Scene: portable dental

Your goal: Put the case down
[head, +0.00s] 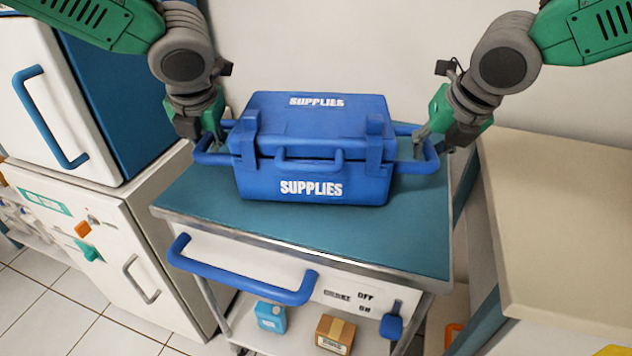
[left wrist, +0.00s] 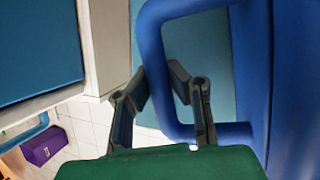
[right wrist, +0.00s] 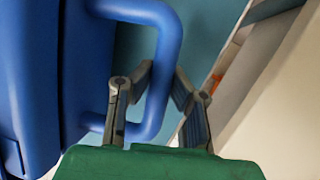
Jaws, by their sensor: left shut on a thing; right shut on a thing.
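The blue supplies case (head: 308,170) is upright and closed over the rear part of the teal top of a white cart (head: 380,232). It looks level. I cannot tell if its base touches the top or hangs slightly above it. My left gripper (head: 213,146) is shut on the case's left side handle; in the left wrist view its fingers straddle the handle bar (left wrist: 156,70). My right gripper (head: 422,142) is shut on the right side handle, whose bar also shows between the fingers in the right wrist view (right wrist: 164,65). The far side of the case is hidden.
A white cabinet (head: 105,225) with a blue-and-white box (head: 60,100) on it stands at left. A beige counter (head: 560,220) is close at right. The cart's front strip is clear. Its blue front handle (head: 240,284) juts out; a small cardboard box (head: 335,334) sits below.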

